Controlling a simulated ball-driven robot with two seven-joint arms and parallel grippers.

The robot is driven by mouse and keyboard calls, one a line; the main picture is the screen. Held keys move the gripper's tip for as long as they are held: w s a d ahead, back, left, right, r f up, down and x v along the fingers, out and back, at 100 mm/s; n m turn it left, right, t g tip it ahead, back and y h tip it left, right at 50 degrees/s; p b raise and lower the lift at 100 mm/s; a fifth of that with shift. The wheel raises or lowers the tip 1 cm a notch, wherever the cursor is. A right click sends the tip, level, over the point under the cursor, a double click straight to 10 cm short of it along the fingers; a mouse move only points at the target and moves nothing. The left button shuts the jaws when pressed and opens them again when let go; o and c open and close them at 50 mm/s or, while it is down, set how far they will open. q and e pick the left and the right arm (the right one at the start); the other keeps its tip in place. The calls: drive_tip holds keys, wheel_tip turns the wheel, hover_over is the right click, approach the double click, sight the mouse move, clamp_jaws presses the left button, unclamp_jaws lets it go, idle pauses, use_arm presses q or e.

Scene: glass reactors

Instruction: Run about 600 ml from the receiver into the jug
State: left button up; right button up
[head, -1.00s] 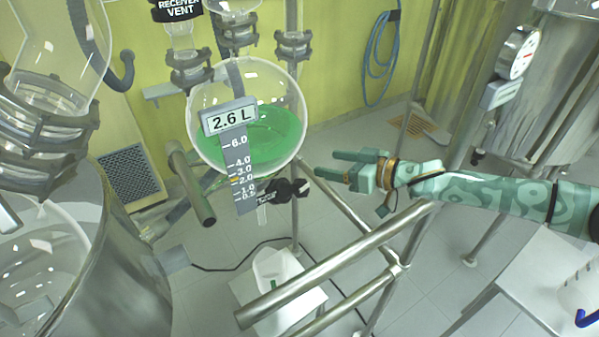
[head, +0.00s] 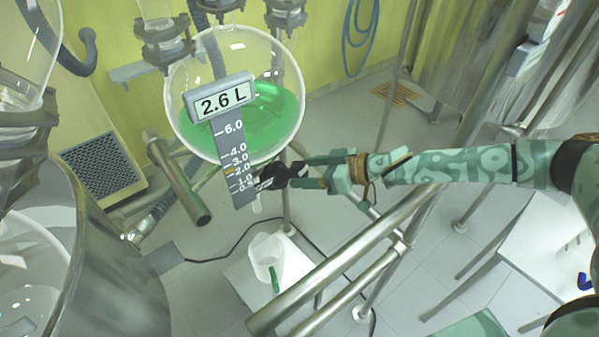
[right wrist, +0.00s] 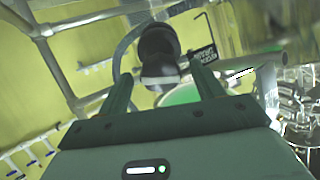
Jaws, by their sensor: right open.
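The receiver (head: 285,70) is a round glass flask with green liquid in its lower part; its display (head: 222,99) reads 2.6 L above a scale strip. A black valve handle (head: 270,178) sits at its bottom outlet, and also shows in the right wrist view (right wrist: 158,55). My right gripper (head: 306,172) is open, its fingers reaching the black handle from the right; in the right wrist view the handle lies between and beyond the fingertips. The white jug (head: 262,252) with a green handle stands below the outlet. My left gripper is not in view.
Steel frame rails (head: 340,272) cross in front, right of the jug. A big steel vessel (head: 110,275) stands at left. The jug stands on a white stand (head: 238,277). A cable lies on the tiled floor.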

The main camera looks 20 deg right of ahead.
drive_tip(key=shift+x, duration=1)
drive_tip(key=c, duration=1)
